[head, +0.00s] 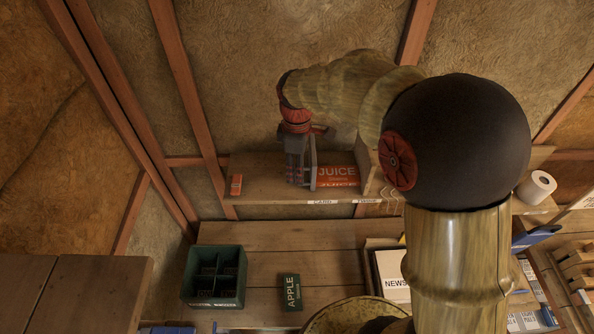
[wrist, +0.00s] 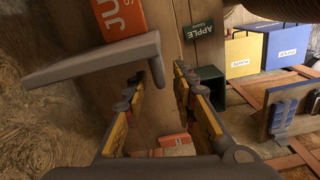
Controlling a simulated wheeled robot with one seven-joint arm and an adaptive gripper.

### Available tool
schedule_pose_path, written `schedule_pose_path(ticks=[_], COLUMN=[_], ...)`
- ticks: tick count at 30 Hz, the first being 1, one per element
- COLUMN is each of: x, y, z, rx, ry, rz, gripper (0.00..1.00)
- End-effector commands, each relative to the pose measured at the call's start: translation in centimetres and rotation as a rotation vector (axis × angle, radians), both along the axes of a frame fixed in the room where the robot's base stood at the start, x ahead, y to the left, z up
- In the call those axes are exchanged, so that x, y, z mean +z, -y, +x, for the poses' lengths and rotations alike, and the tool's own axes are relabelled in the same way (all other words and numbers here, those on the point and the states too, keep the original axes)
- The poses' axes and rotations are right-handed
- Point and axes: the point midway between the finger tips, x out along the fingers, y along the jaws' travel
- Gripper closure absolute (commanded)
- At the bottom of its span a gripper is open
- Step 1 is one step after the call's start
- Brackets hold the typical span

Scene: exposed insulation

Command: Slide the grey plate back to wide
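The grey plate (wrist: 95,62) shows in the wrist view as a thin angled piece, its short leg pointing down near the gap between my fingertips. In the head view it is a thin upright grey piece (head: 313,163) on the wall shelf, just left of the orange juice box (head: 337,176). My gripper (head: 297,178) points down at the shelf just left of the plate. The wrist view shows its two fingers (wrist: 158,88) apart. I cannot tell whether a finger touches the plate. The shelf edge has small labels, one near the juice box.
A small orange item (head: 236,185) lies at the shelf's left end. A wooden block (head: 372,170) stands right of the juice box. Below are a dark green divided crate (head: 214,277) and an apple box (head: 291,292). A paper roll (head: 537,187) is at right.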

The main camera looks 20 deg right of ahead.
Motion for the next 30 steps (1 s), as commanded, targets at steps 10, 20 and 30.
schedule_pose_path(ticks=[10, 20, 30], x=[-1.6, -1.5, -1.5], y=[0.0, 0.0, 0.0], z=[-0.1, 0.0, -0.1], rx=[-0.001, -0.001, -0.001], ry=[-0.001, 0.0, -0.001], rz=[0.0, 0.0, 0.0], gripper=[0.73, 0.85, 1.0])
